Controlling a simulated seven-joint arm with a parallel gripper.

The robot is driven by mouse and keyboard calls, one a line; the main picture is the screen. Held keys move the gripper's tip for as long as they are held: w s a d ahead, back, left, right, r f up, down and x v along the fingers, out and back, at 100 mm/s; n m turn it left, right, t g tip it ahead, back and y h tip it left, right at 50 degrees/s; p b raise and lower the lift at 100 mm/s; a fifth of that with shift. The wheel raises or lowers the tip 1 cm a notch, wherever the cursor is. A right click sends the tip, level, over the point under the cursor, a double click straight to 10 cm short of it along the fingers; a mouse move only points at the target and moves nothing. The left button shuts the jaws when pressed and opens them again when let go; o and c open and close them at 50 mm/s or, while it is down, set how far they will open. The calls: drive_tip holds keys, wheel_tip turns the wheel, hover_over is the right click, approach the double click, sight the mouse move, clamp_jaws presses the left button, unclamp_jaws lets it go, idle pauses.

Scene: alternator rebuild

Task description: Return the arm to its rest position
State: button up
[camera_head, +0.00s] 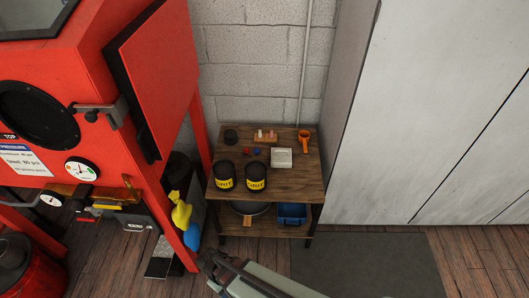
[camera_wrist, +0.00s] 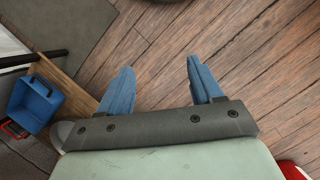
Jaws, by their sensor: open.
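My gripper (camera_wrist: 160,88) shows in the wrist view with its two blue fingers spread apart and nothing between them. Wooden floor boards lie below the fingers. In the head view my arm reaches in at the bottom centre, in front of the small wooden table (camera_head: 226,196). My gripper (camera_head: 207,275) is low in that view, near the foot of the red cabinet, and its fingertips are hard to make out there. It is apart from the things on the table.
Two black cans with yellow labels (camera_head: 224,176) (camera_head: 256,177), an orange scoop (camera_head: 304,141) and a pale square dish (camera_head: 281,158) stand on the table. A blue bin (camera_head: 292,213) sits on its lower shelf. The red cabinet (camera_head: 70,80) is left; grey lockers (camera_head: 440,110) are right. A dark mat (camera_head: 370,265) lies on the floor.

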drive_tip(key=s+d+f+m+g+y, duration=0.1)
drive_tip(key=d+m, duration=0.4)
drive_tip(key=d, duration=1)
drive_tip(key=s+d+f+m+g+y, duration=0.2)
drive_tip(key=d+f+m+g, duration=0.1)
drive_tip(key=d, duration=1.2)
drive_tip(key=shift+s+d+f+m+g, duration=0.25)
drive_tip(key=shift+m+g, duration=0.25)
drive_tip(key=shift+m, duration=0.9)
